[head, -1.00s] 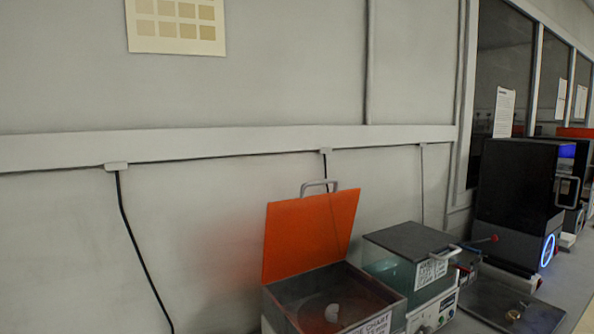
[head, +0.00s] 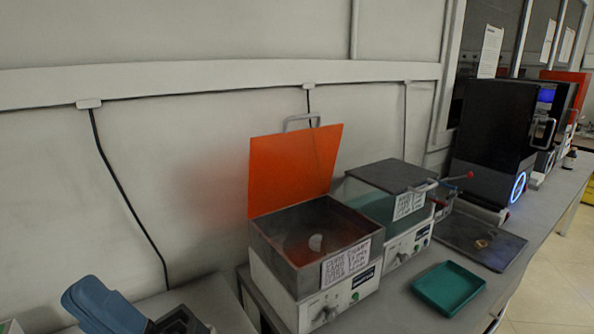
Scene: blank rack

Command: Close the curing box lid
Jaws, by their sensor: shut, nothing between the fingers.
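The curing box (head: 272,245) stands on the bench, with a grey upper tub and a pale base carrying knobs and a handwritten label (head: 350,262). Its orange lid (head: 292,170) is open, standing up at the back and leaning toward the wall. A grey handle (head: 302,119) sits at the lid's top edge. My gripper is not in view.
A second box with a dark closed lid (head: 390,176) stands close on the right. A green tray (head: 449,288), a dark tray (head: 478,240) and a black machine (head: 488,135) lie further right. A blue object (head: 98,305) is at lower left.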

